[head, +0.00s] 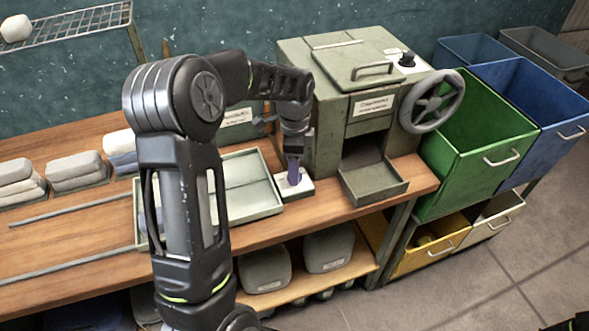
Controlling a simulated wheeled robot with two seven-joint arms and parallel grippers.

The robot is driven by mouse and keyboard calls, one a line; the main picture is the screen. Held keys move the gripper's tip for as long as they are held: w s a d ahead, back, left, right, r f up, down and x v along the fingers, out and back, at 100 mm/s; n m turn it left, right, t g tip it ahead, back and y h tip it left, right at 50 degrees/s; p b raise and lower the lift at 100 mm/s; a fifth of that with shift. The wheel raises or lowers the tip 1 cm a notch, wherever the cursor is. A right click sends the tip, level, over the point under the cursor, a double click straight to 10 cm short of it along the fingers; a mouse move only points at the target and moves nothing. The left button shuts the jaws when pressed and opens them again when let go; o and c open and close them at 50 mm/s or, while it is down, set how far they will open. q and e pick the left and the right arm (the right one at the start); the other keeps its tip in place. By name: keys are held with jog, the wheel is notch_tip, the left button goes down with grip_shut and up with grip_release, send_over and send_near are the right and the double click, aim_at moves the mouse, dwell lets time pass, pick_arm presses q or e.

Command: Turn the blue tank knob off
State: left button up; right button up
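My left arm reaches over the workbench, and my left gripper (294,150) points down just in front of the green-grey machine (335,85). A small blue-purple upright piece (294,172) shows right under the gripper, above a small white block (297,187) on the bench. It may be the blue knob, but I cannot tell for sure. The gripper touches or nearly touches it. The fingers are too small and dark to show whether they are open or shut. My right gripper is not in view.
A shallow green tray (262,207) lies just left of the white block. The machine's open chute (372,185) is to the right, with a handwheel (432,101) and a black knob (407,60) above. Green (465,160) and blue (540,125) bins stand farther right. Folded cloths (75,172) lie at left.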

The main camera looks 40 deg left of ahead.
pick_arm(q)
jog(key=shift+f, duration=1.25)
grip_shut()
